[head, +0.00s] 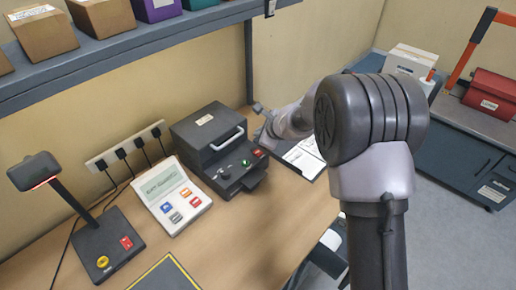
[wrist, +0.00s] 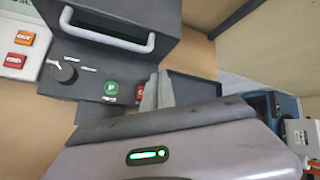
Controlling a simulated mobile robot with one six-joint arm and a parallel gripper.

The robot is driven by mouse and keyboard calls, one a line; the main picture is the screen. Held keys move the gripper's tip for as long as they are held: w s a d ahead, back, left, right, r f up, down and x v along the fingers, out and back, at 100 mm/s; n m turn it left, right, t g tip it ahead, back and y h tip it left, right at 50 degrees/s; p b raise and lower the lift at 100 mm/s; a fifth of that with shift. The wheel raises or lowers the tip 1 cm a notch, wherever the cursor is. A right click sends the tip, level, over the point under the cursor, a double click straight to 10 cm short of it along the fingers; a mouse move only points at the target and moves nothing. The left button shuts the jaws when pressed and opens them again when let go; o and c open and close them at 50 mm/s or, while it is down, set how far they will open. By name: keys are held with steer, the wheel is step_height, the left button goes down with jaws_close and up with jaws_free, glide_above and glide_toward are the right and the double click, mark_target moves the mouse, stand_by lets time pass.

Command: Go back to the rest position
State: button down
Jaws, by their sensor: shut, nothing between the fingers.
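My gripper (head: 260,110) is at the end of my arm, beside the right side of a black machine with a pale handle (head: 226,139). In the wrist view my gripper (wrist: 156,92) shows its two grey fingers together, with nothing between them. The machine's front (wrist: 105,82), with a knob and a green lit button, lies just beyond the fingers. I cannot tell whether the fingers touch it. My large arm joint hides part of the bench's right side in the head view.
A keypad unit (head: 172,196), a scanner stand (head: 102,240) and a power strip (head: 125,146) stand left of the machine. A clipboard (head: 306,158) lies to its right. A shelf with boxes (head: 130,45) runs above.

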steer(key=s+d+r+n+b, duration=0.2)
steer(key=s+r+n, duration=0.2)
steer(key=s+r, duration=0.35)
steer(key=s+d+r+n+b, duration=0.25)
steer(key=s+r+n, duration=0.3)
steer(key=s, duration=0.35)
steer(key=s+d+f+n+h+b, duration=0.1)
steer(key=s+d+n, duration=0.1)
steer(key=s, duration=0.6)
steer(key=s+d+f+n+g+h+b, duration=0.1)
steer(key=s+d+f+n, duration=0.1)
steer(key=s+d, duration=0.2)
steer(key=s+d+f+n+h+b, duration=0.1)
steer(key=s+d, duration=0.3)
steer(key=s, duration=0.7)
steer(key=shift+s+f+n+g+b, duration=0.35)
steer(key=shift+f+n+g+b, duration=0.1)
steer(key=shift+n, duration=0.2)
